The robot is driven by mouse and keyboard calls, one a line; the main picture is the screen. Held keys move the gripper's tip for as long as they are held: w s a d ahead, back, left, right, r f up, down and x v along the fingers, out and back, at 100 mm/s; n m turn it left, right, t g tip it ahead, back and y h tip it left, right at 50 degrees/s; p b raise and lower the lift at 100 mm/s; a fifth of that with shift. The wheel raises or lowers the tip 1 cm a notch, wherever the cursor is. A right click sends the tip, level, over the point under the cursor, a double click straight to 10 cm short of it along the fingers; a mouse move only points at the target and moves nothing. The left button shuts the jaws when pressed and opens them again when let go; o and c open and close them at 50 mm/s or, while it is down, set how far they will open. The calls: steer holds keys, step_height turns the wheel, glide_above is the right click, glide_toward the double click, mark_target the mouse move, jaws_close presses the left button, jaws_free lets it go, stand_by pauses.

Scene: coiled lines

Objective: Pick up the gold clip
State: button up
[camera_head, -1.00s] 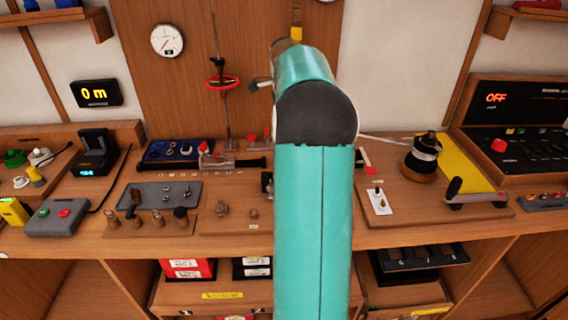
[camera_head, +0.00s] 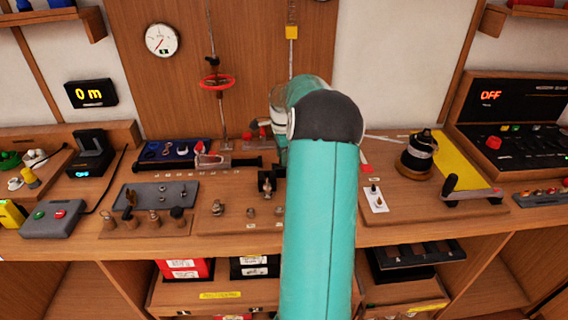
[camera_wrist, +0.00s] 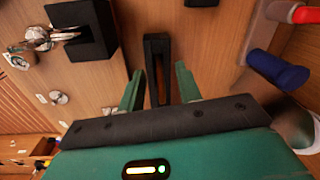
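I cannot single out a gold clip with certainty. Small metal fittings stand on the bench left of my arm in the head view, including a brownish one (camera_head: 217,208) and a greyer one (camera_head: 251,212). In the wrist view, my gripper (camera_wrist: 160,86) has its two green fingers apart. A slim black upright frame (camera_wrist: 157,62) shows between and beyond them; I cannot tell whether they touch it. A black block (camera_wrist: 84,30) with a shiny silvery piece (camera_wrist: 42,37) beside it lies to the left. My arm hides the gripper in the head view.
In the head view, a grey tray (camera_head: 155,195) with small parts is at left and a dark spool (camera_head: 417,155) at right.

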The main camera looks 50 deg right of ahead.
steer(key=shift+w+f, duration=0.1)
steer(key=shift+f, duration=0.45)
jaws_close()
steer(key=shift+r, duration=0.15)
